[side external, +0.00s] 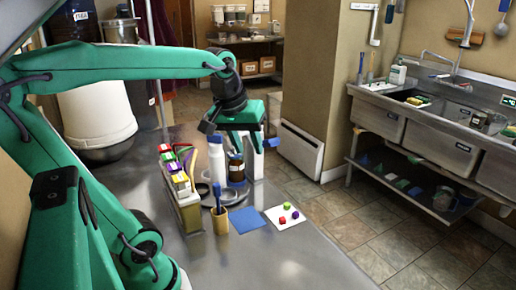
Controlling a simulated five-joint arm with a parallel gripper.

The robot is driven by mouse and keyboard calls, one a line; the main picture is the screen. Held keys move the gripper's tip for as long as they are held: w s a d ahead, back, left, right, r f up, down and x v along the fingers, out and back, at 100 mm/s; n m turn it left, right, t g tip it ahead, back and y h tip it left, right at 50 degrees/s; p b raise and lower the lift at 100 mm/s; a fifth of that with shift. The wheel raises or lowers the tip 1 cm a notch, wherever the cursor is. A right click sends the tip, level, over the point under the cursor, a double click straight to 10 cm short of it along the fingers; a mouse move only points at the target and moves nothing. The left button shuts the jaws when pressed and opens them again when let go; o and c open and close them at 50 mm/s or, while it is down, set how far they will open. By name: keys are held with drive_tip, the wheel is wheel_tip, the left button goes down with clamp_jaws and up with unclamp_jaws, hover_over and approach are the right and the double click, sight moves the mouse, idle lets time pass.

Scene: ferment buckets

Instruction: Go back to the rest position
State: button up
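My gripper (242,133), with a dark wrist and teal body, hangs above a cluster of bottles on the steel table (300,262). Something blue shows at its right side. How far apart its fingers are is unclear at this angle, and I see no object clearly held. Below it stand a white bottle (216,165), a brown bottle (236,168) and another pale bottle (254,165). The gripper body hides part of their tops. My teal arm reaches in from the left.
A rack (189,212) of colour-capped containers stands left of the bottles. In front are a tan cup (221,223) with a blue-handled tool, a blue square (246,219) and a white card (292,222) with small coloured pieces. A large white bucket (96,115) stands behind my arm.

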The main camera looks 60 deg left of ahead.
drive_tip(key=s+d+f+m+t+h, duration=0.1)
drive_tip(key=s+d+f+m, duration=0.3)
drive_tip(key=d+m, duration=0.3)
drive_tip(key=shift+s+d+m+t, duration=0.2)
drive_tip(key=shift+s+m+t, duration=0.2)
drive_tip(key=shift+s+m, duration=0.3)
